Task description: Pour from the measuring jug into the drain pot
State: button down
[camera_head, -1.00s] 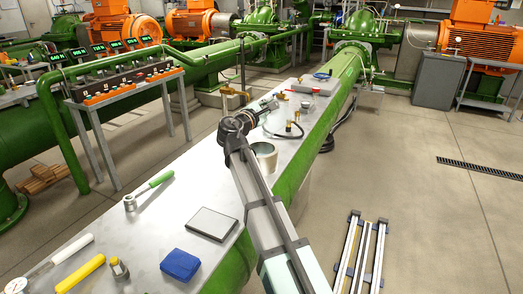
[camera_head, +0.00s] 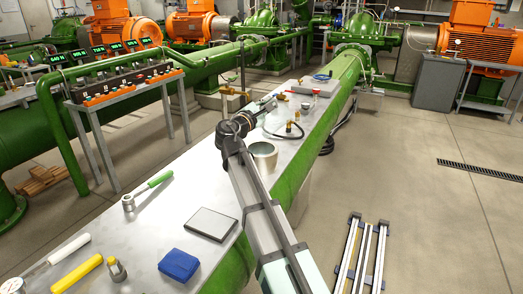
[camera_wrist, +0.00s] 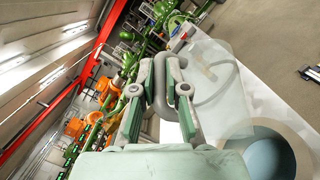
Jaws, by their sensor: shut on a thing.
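The measuring jug (camera_wrist: 228,95) is a see-through vessel with a thick grey handle (camera_wrist: 171,58) in the wrist view. My gripper (camera_wrist: 171,88) is shut on this handle. The drain pot (camera_wrist: 232,147) is a round, wide-mouthed metal vessel at the lower right of the wrist view, close to the jug's lower edge. In the head view the drain pot (camera_head: 263,147) stands upright on the bench, just right of my arm.
The grey bench (camera_head: 180,225) runs along a green pipe. A black cable (camera_head: 290,133) and small fittings lie beyond the pot. A green-handled tool (camera_head: 150,190), a flat grey plate (camera_head: 211,224) and a blue case (camera_head: 179,264) lie nearer. Bare bench separates them.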

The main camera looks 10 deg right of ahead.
jog(key=shift+s+a+f+n+t+h+b, duration=0.1)
jog(key=shift+s+a+n+t+h+b, duration=0.25)
jog(key=shift+b, duration=0.75)
jog(key=shift+s+a+r+n+t+h+b, duration=0.1)
jog(key=shift+a+t+b, duration=0.4)
jog(key=shift+b, duration=0.55)
jog(key=shift+s+a+f+n+t+h+b, duration=0.15)
jog(key=shift+s+a+t+h+b, duration=0.2)
jog(key=shift+b, duration=0.75)
dwell(0.7)
jog(key=shift+s+a+f+n+t+b, duration=0.2)
jog(key=shift+a+t+b, duration=0.25)
jog(key=shift+b, duration=0.7)
jog(key=shift+s+a+n+t+b, duration=0.1)
jog(key=shift+a+n+t+b, duration=0.3)
jog(key=shift+b, duration=0.7)
jog(key=shift+r, duration=0.1)
dwell(1.0)
jog(key=d+g+p, duration=0.1)
jog(key=p, duration=0.2)
jog(key=w+d+r+m+g+p, duration=0.1)
jog(key=p, duration=0.2)
jog(key=d+m+g+y+p, duration=0.1)
jog(key=p, duration=0.2)
jog(key=shift+w+d+r+p, duration=0.1)
jog(key=shift+w+r+p, duration=0.05)
jog(key=shift+w+p, duration=0.2)
jog(key=shift+f+b, duration=0.3)
jog(key=shift+f, duration=0.05)
